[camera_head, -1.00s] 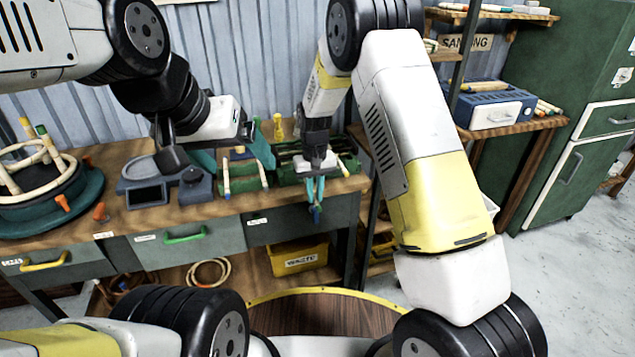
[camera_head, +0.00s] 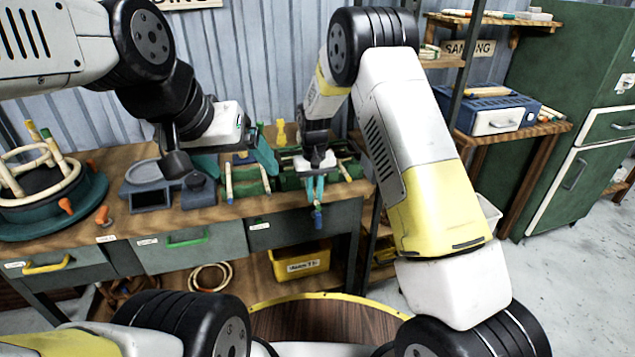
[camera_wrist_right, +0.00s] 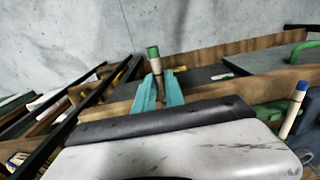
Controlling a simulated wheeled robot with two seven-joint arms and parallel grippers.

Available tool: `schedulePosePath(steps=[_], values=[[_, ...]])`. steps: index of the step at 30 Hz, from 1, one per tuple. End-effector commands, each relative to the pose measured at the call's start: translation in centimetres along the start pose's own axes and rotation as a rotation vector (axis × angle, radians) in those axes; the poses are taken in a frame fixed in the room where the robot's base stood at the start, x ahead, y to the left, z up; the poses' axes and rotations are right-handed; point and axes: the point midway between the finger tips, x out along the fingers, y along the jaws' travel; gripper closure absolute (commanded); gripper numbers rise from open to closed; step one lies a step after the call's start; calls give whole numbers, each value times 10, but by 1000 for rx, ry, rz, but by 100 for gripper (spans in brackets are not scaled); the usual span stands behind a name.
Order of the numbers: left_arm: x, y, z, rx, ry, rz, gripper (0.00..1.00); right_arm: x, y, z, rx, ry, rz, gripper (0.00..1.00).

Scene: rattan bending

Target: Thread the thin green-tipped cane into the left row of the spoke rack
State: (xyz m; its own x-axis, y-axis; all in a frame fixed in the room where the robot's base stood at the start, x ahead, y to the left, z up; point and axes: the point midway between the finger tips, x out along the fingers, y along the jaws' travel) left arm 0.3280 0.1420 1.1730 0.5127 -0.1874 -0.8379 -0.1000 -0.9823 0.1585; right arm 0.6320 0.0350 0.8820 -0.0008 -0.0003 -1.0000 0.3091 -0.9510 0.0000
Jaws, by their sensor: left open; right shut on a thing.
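My right gripper (camera_head: 316,188) is shut on a cane and hangs at the bench's front edge. In the right wrist view the pale cane (camera_wrist_right: 157,66) with a green tip stands between its teal fingers (camera_wrist_right: 160,92). In the head view a small blue end (camera_head: 318,216) shows below the fingers. My left gripper (camera_head: 236,158) is open, its teal fingers spread above a green block (camera_head: 247,182) with pale canes at its sides. Another green block (camera_head: 292,179) lies partly hidden behind my right gripper. I cannot tell for certain which is the spoke rack.
A round dark stand (camera_head: 58,206) with cane hoops and orange pegs sits on the bench's left. A grey-blue device (camera_head: 150,188) stands beside it. A blue-tipped cane (camera_wrist_right: 294,112) shows in the wrist view. A yellow bin (camera_head: 300,263) is below the bench.

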Motion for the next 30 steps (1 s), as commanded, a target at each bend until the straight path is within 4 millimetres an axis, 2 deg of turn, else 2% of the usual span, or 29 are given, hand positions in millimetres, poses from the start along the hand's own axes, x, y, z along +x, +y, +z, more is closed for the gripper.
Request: schedulePosePath(steps=[13,30], values=[[0,0,0,0,0,0,15,0,0,-23,0,1,0,100],[0,0,0,0,0,0,15,0,0,-30,0,1,0,100]])
